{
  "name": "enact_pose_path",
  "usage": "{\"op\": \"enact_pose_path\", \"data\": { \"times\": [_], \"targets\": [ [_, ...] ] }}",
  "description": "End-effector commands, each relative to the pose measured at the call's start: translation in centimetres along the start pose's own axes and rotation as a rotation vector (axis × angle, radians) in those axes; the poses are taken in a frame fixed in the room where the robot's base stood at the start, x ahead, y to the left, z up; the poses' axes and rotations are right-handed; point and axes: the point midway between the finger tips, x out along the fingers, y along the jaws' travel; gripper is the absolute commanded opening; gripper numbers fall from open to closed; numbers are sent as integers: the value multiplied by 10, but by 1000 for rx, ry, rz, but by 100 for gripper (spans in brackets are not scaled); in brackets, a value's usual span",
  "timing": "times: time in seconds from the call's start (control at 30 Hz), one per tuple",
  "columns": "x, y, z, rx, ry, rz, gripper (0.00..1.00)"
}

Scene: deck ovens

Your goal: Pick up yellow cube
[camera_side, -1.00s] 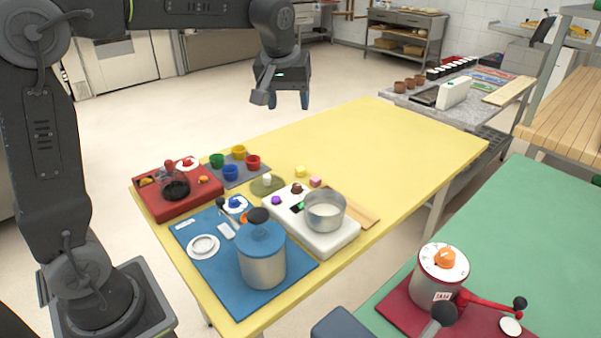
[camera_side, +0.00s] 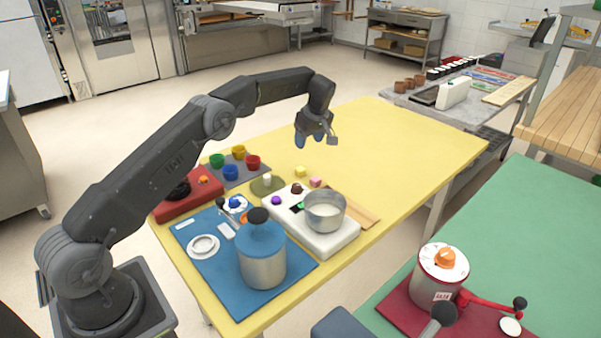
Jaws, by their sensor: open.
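The small yellow cube (camera_side: 300,171) lies on the yellow table (camera_side: 400,140), just behind the white scale-like block and next to a pink cube (camera_side: 316,182). My gripper (camera_side: 309,143) hangs above the table, a little above and behind the yellow cube in the picture, pointing down. It holds nothing that I can see, and its jaws are open. The cube is in plain view and apart from the gripper.
A white block (camera_side: 325,240) with a metal pot (camera_side: 324,211) stands in front of the cubes. Coloured cups on a grey mat (camera_side: 218,177) stand farther left. The table's right part is clear.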

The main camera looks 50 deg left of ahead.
Motion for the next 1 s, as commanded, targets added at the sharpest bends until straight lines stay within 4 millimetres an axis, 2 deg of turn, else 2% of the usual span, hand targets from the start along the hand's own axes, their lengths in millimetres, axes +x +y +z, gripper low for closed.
{"op": "enact_pose_path", "data": {
  "times": [0.1, 0.3, 0.57, 0.9, 1.0],
  "targets": [
    [26, -1, 1, 1, -1, -4, 60],
    [59, -1, 1, 2, -1, -2, 60],
    [74, -2, 1, 3, -1, -1, 60],
    [118, -6, 4, 2, -2, -1, 60],
    [122, -6, 4, 2, -1, 0, 60]
  ]
}}
